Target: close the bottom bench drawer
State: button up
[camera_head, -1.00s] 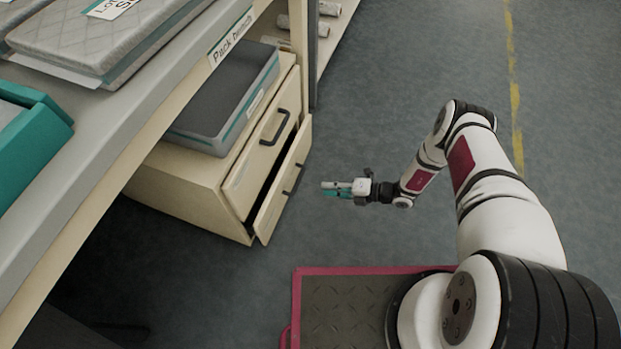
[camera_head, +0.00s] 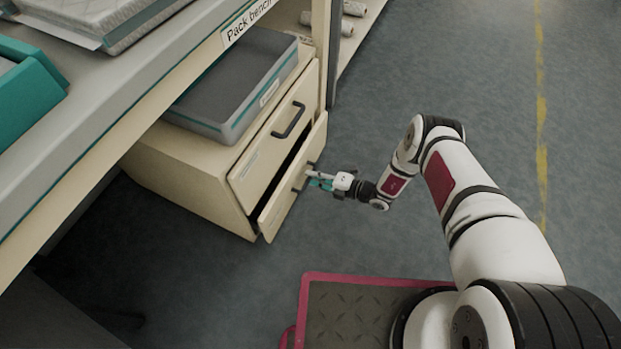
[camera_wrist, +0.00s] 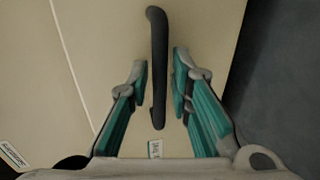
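The bottom bench drawer (camera_head: 293,184) stands slightly out from the cream cabinet, with a dark gap above its front. Its dark bar handle (camera_wrist: 158,65) shows in the wrist view between the two fingers of my gripper (camera_wrist: 159,82). The fingers are apart, with a gap on each side of the handle. In the head view my gripper (camera_head: 315,180) is at the drawer front, over the handle. The top drawer (camera_head: 277,143) of the same cabinet is shut.
The pack bench (camera_head: 150,85) overhangs the cabinet at the left. A grey box (camera_head: 228,98) sits on the cabinet top. Clear floor (camera_head: 400,70) lies right of the drawer. A shelf with white rolls (camera_head: 352,9) is at the back.

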aim_at(301, 172)
jog(key=shift+x, duration=0.75)
grip_shut()
jog(key=shift+r+x, duration=0.25)
jog(key=shift+x, duration=0.8)
jog(key=shift+r+x, duration=0.2)
jog(key=shift+x, duration=0.9)
jog(key=shift+a, duration=0.15)
